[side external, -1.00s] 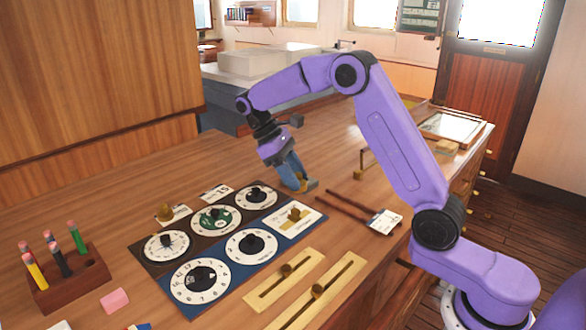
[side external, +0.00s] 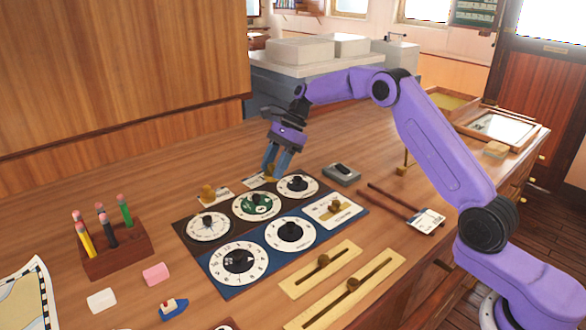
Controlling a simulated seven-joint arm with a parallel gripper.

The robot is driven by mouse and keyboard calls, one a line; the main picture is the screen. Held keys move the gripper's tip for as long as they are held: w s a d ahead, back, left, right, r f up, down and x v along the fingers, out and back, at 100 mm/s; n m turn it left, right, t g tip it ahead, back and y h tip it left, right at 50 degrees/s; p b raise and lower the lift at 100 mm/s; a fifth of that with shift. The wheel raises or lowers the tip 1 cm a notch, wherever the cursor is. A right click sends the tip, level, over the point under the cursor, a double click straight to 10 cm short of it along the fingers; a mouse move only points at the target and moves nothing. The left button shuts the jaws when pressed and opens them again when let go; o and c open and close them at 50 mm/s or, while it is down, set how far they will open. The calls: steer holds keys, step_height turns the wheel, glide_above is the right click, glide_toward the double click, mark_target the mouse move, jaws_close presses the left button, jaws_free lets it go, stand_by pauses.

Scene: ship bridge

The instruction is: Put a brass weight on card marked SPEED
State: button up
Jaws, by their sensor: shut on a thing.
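My gripper (side external: 274,172) is shut on a small brass weight (side external: 270,179), mostly hidden by the fingers. It is low at the right end of a white card (side external: 256,181) behind the dial panel. I cannot tell whether the weight touches the card. A second white card (side external: 226,195) lies to the left, with another brass weight (side external: 207,193) standing at its left part. The print on both cards is too small to read, so I cannot tell which is marked SPEED.
The dial panel (side external: 270,218) with several knobs lies just in front of the cards. A grey box (side external: 341,175) with a dark top sits to the right. A pencil block (side external: 112,256), a pink eraser (side external: 156,274) and wooden sliders (side external: 345,287) lie nearer. The desk behind the cards is clear.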

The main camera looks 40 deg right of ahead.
steer(key=w+r+m+t+h, duration=0.1)
steer(key=w+m+t+h, duration=0.3)
steer(key=w+m, duration=0.55)
steer(key=shift+m+t+y, duration=0.55)
steer(key=shift+t+y, duration=0.05)
steer(key=shift+y, duration=0.1)
steer(key=shift+s+a+f, duration=0.1)
steer(key=shift+a+f, duration=0.05)
steer(key=shift+f, duration=0.85)
steer(key=shift+s+a+f, duration=0.1)
steer(key=shift+f, duration=0.95)
steer(key=shift+s+a+f, duration=0.1)
steer(key=shift+a+f, duration=0.05)
steer(key=shift+f, duration=0.85)
steer(key=shift+f, duration=0.35)
steer(key=o, duration=1.3)
